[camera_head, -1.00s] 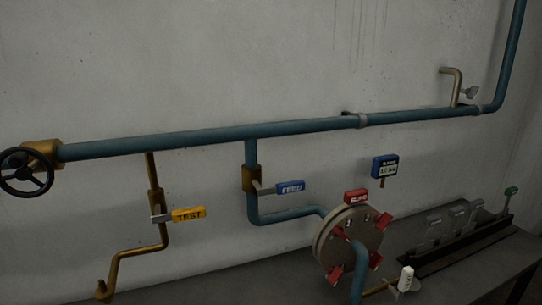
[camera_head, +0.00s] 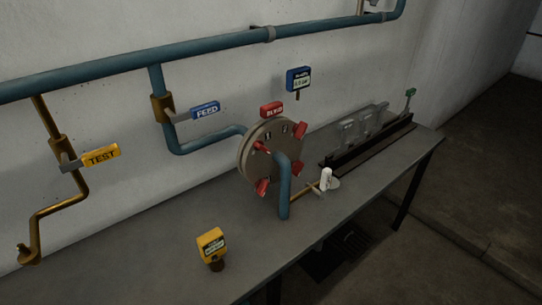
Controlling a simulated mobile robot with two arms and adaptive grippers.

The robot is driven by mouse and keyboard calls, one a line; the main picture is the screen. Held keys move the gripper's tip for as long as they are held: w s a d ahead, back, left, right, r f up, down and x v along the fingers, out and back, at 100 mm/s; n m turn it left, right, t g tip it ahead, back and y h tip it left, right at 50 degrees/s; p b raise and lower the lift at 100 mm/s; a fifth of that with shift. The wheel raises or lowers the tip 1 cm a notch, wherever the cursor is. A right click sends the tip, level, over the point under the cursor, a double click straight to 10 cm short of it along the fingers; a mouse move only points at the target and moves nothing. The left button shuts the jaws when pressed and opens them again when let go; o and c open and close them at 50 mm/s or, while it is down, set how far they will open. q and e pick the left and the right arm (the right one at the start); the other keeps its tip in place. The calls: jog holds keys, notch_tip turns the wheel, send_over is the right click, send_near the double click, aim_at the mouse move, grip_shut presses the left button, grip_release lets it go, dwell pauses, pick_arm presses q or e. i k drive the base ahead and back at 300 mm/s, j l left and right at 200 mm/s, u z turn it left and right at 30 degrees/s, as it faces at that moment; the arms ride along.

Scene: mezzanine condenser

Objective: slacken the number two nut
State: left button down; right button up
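A round grey flange cover (camera_head: 283,143) stands upright on the bench, with a blue pipe (camera_head: 284,190) bending down from its front. Several red winged nuts sit around its face: one at upper right (camera_head: 300,130), one at upper left (camera_head: 261,147), one at lower left (camera_head: 262,186) and one at lower right (camera_head: 299,196). Small number marks show beside them, but they are too small to read, so I cannot tell which nut is number two. Neither of my grippers is in view.
The grey bench (camera_head: 150,255) has free room at its front left. A yellow gauge (camera_head: 211,246) stands there. A white-handled valve (camera_head: 326,179) and a dark rack (camera_head: 370,143) lie to the right. FEED (camera_head: 206,110) and TEST (camera_head: 101,155) handles hang left; a blue display (camera_head: 298,78) is behind.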

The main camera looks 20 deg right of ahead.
aim_at(299, 130)
jog(key=l+u, duration=0.1)
jog(key=l, duration=0.55)
jog(key=i+l+u, duration=0.15)
jog(key=l, duration=0.55)
